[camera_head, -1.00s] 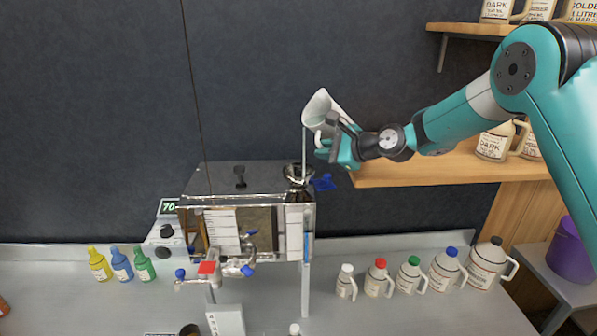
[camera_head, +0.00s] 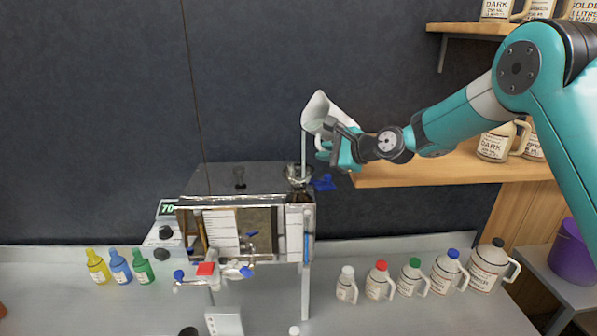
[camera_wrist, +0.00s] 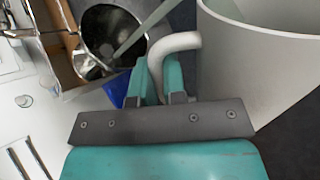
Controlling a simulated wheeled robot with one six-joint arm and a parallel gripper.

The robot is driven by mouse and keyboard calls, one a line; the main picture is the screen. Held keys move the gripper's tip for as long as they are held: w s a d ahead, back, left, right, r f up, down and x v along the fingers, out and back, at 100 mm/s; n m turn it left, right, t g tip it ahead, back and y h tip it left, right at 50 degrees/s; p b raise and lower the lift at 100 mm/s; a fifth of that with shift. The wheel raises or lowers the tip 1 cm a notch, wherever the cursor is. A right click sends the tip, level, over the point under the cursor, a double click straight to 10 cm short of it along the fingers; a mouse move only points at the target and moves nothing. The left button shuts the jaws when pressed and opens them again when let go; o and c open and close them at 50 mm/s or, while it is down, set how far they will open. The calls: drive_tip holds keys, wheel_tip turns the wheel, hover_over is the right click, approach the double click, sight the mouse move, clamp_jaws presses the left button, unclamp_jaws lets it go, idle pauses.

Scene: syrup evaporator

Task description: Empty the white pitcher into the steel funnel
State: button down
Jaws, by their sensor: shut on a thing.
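The white pitcher (camera_head: 318,110) is tilted to the left above the steel funnel (camera_head: 299,175). A thin pale stream (camera_head: 303,148) falls from its lip into the funnel. My gripper (camera_head: 338,140) is shut on the pitcher's handle, to the right of the funnel and above it. In the wrist view the jaws (camera_wrist: 163,82) close around the white handle (camera_wrist: 170,48), with the pitcher's wall (camera_wrist: 258,60) at the right. The dark mouth of the funnel (camera_wrist: 108,32) shows at upper left, with the stream crossing it.
A wooden shelf (camera_head: 430,172) with jugs lies right, below my arm. Capped jugs (camera_head: 413,277) and coloured bottles (camera_head: 120,266) line the counter.

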drive_tip(key=shift+w+d+r+n+t+h+b, duration=0.35)
drive_tip(key=shift+d+r+n+t+h+b, duration=0.4)
drive_tip(key=shift+n, duration=0.35)
idle(3.8)
drive_tip(key=shift+s+a+f+n+t+h+b, duration=0.3)
drive_tip(key=shift+f+n+b, duration=0.25)
drive_tip(key=shift+b, duration=0.45)
idle(1.3)
drive_tip(key=shift+w+f, duration=0.1)
drive_tip(key=shift+w, duration=0.05)
idle(0.7)
